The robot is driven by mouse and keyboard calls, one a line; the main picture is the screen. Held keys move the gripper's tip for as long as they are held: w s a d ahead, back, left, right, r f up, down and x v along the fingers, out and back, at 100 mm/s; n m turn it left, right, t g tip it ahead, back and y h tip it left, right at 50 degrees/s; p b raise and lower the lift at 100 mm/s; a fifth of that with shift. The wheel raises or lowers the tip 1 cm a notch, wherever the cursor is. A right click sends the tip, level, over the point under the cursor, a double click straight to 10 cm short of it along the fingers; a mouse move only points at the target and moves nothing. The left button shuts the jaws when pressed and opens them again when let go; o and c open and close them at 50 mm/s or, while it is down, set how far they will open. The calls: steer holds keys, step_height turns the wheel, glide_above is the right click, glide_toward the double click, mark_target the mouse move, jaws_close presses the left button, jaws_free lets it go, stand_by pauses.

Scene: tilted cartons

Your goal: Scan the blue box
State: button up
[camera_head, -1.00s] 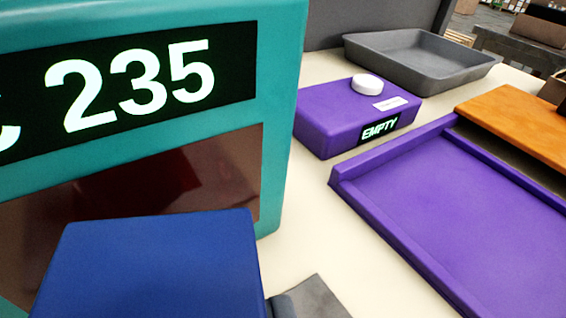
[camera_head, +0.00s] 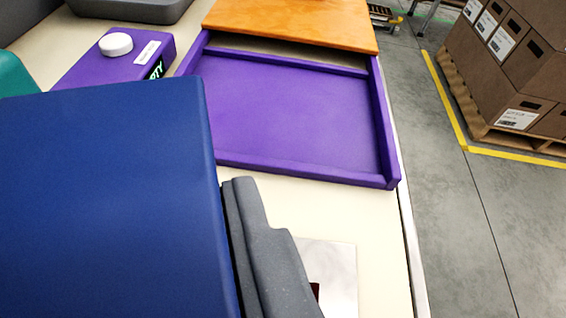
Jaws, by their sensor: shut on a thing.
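The blue box (camera_head: 105,200) fills the lower left of the view, close to the camera. My gripper (camera_head: 262,250) is shut on it. One grey finger lies along the box's right side, and the other finger is hidden. A teal housing (camera_head: 16,76) shows only as a corner at the left edge, behind the box. Its display is out of view now.
A purple tray (camera_head: 290,172) lies ahead, with an orange board (camera_head: 295,20) behind it. A purple unit with a white knob (camera_head: 116,44) and a grey tray (camera_head: 130,8) stand back left. A pale plate (camera_head: 335,270) is beside my finger. Stacked cartons (camera_head: 525,60) stand right, past the table edge.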

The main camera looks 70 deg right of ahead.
mark_target(159, 287)
steer(key=s+r+m+g, duration=0.1)
steer(key=r+m+g+h, duration=0.1)
steer(key=r, duration=0.1)
steer(key=shift+s+g, duration=0.3)
steer(key=shift+s, duration=0.05)
steer(key=shift+s+r+m+g+h, duration=0.5)
steer(key=shift+s+m+g, duration=0.1)
steer(key=shift+m, duration=0.2)
step_height(159, 287, down, 7)
steer(key=shift+b, duration=0.4)
steer(key=shift+s+r, duration=0.1)
step_height(159, 287, up, 6)
steer(key=p, duration=0.1)
stand_by(0.6)
